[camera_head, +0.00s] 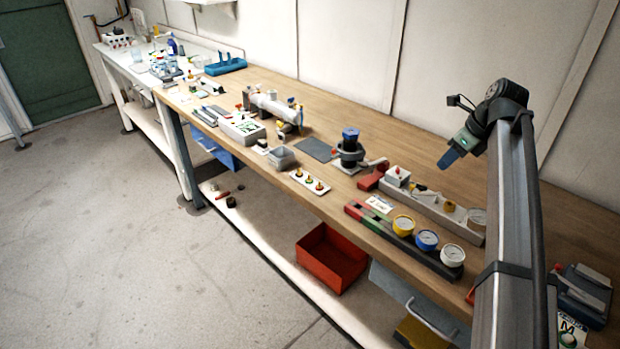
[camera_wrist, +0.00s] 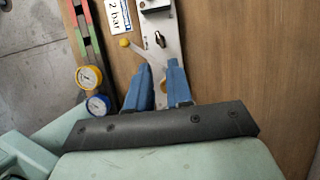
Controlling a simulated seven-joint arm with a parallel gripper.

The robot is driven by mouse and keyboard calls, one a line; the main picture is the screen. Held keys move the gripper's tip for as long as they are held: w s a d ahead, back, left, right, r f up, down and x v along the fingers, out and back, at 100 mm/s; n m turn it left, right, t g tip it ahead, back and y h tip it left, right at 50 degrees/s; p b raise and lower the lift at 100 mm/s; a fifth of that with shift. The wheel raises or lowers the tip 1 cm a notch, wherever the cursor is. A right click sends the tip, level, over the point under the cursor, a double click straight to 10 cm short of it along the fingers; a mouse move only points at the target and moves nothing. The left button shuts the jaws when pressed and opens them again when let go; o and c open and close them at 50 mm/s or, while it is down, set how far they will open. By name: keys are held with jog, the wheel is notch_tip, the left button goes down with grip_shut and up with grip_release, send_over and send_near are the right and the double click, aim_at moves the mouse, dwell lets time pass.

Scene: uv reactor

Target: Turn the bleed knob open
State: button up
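A long grey manifold block (camera_head: 432,207) lies on the bench; it also shows in the wrist view (camera_wrist: 163,22). On it is a round brass knob (camera_head: 449,206), partly visible between my fingers in the wrist view (camera_wrist: 163,86). A small yellow ball-ended part (camera_wrist: 124,42) and a metal fitting (camera_wrist: 160,39) sit farther along it. No label tells me which is the bleed knob. My gripper (camera_head: 447,160) is above the block, and its two blue fingers (camera_wrist: 160,65) are apart with nothing held between them.
A strip with yellow (camera_head: 403,225), blue (camera_head: 427,240) and white (camera_head: 452,255) gauges lies along the front edge. A card reading "2 bar" (camera_wrist: 118,15) is beside the block. A pump-like device (camera_head: 350,148) stands to the left. Bare wood is behind the block.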

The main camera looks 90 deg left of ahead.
jog(key=s+a+f+n+y, duration=0.1)
jog(key=s+f+n, duration=0.1)
jog(key=s+n, duration=0.5)
jog(key=s+a+f+n+y, duration=0.1)
jog(key=s+f+n, duration=0.2)
jog(key=s+n, duration=0.4)
jog(key=s+a+f+n+t+y, duration=0.1)
jog(key=s+n, duration=0.6)
jog(key=s, duration=1.2)
notch_tip(320, 180, down, 2)
jog(key=shift+a+f+y, duration=0.1)
jog(key=shift+f+y, duration=0.1)
jog(key=shift+y, duration=0.4)
jog(key=shift+s+f+n, duration=0.2)
jog(key=shift+s+f, duration=0.05)
jog(key=shift+s, duration=0.2)
jog(key=shift+s+f+n, duration=0.2)
jog(key=shift+s, duration=0.25)
jog(key=shift+o, duration=0.5)
